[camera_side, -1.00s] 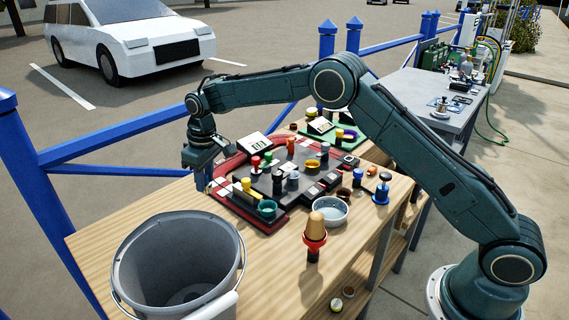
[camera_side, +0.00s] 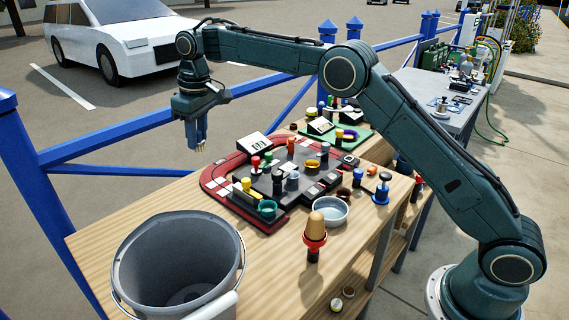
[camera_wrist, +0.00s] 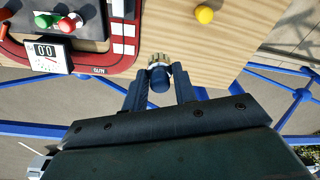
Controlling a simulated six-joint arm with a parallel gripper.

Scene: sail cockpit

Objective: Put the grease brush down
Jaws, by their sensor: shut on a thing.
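My gripper (camera_side: 197,138) is raised above the far left edge of the wooden table, beyond the red-bordered panel, pointing down. In the wrist view my gripper (camera_wrist: 160,82) is shut on the grease brush (camera_wrist: 159,77), which shows a rounded blue end and a pale, ridged metallic part between the fingers. In the side view only a small tan tip shows below the fingers. The brush is clear of the table, and the rest of it is hidden by the fingers.
The red-bordered panel (camera_side: 216,192) bears several knobs and buttons. A grey bucket (camera_side: 135,262), a pale bowl (camera_side: 330,222) and a red-and-tan plunger-like piece (camera_side: 315,233) stand nearer the camera. A yellow ball (camera_wrist: 204,15) lies on wood. Bare wood lies left of the panel.

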